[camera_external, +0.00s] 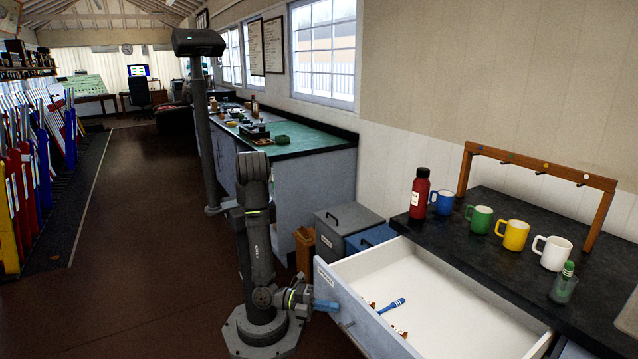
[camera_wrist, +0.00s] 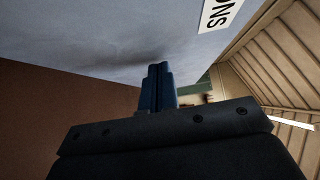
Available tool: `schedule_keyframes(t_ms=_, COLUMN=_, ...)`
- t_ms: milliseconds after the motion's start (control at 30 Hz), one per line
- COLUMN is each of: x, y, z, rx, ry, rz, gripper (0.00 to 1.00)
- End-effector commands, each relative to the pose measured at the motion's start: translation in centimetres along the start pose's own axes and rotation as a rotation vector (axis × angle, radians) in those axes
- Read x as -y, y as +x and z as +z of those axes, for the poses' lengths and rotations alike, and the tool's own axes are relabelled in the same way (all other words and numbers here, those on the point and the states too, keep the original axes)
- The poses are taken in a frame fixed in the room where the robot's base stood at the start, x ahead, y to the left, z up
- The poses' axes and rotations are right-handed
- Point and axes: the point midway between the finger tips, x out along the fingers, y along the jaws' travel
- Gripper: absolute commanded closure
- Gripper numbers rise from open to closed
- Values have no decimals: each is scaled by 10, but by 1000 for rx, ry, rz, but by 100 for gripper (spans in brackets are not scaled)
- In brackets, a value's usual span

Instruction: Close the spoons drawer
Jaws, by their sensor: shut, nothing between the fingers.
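The spoons drawer (camera_external: 440,320) is pulled open from under the dark counter, with a white inside. A blue spoon (camera_external: 392,305) and small brown and red items lie in it. Its grey front panel (camera_external: 352,308) faces my arm and also fills the top of the wrist view (camera_wrist: 100,40). A white label ending in "ONS" (camera_wrist: 221,10) is on that panel. My gripper (camera_external: 333,306) is shut and empty, at the outer face of the panel below the label. In the wrist view its blue fingers (camera_wrist: 158,70) point at the panel; I cannot tell whether they touch it.
A wooden hook rack (camera_external: 540,165) stands behind. Grey and blue bins (camera_external: 345,222) sit left of the drawer.

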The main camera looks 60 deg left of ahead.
Motion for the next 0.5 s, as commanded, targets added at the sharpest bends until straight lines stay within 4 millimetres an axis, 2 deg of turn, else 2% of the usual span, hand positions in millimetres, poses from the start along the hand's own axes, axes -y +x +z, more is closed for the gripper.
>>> schedule_keyframes(t_ms=333, x=0, y=1, z=1, rx=1, ry=0, rz=0, gripper=100)
schedule_keyframes(t_ms=500, x=0, y=10, z=11, rx=5, ry=1, rz=1, gripper=100)
